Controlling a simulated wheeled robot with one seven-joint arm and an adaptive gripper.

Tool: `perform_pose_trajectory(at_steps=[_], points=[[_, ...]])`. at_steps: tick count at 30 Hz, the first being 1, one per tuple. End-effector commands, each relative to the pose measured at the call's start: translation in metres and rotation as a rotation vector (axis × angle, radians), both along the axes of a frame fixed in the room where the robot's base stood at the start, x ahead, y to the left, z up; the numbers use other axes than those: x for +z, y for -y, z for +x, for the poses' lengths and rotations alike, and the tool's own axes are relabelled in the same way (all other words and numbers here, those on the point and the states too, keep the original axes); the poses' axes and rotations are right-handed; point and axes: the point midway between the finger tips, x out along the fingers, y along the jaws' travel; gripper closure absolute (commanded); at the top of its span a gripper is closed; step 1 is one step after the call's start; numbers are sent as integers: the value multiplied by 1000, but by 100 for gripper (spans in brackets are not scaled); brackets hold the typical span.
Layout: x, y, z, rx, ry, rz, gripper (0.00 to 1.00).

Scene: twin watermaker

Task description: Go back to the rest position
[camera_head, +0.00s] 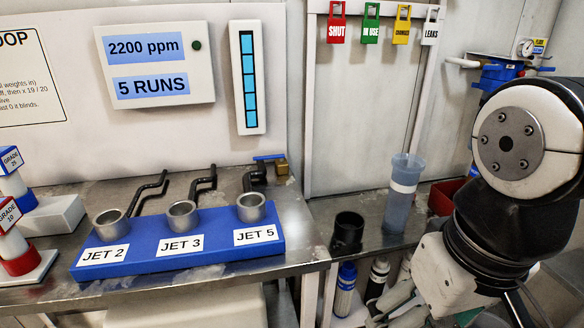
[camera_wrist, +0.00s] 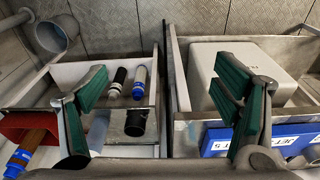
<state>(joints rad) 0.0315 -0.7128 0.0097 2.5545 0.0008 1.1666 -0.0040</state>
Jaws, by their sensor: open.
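My gripper (camera_wrist: 165,88) is open in the wrist view, with its two green-padded fingers wide apart and nothing between them. The wrist view looks down past the fingers at the shelf with bottles on the left and the blue jet block (camera_wrist: 270,138) at lower right. In the head view my arm comes in from the right side, with a round white joint and black sections. Its lower white part (camera_head: 445,278) hangs in front of the counter's right end. The fingertips there are partly cut off by the lower edge.
The blue jet block (camera_head: 180,242) holds three metal cups on the steel counter. A black cup (camera_head: 348,232) and a tall translucent blue-grey cylinder (camera_head: 400,195) stand right of it, near my arm. Below are a blue bottle (camera_head: 345,288) and a black bottle (camera_head: 377,278). Coloured tags hang behind.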

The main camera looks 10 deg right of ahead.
Motion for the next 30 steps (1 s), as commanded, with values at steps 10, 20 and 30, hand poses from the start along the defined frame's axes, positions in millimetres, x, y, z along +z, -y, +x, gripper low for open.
perform_pose_trajectory(at_steps=[10,20,30], points=[[4,1,-39,5,-80,-1,18],[4,1,-38,5,-79,-1,18],[25,1,-37,6,-58,-1,18]])
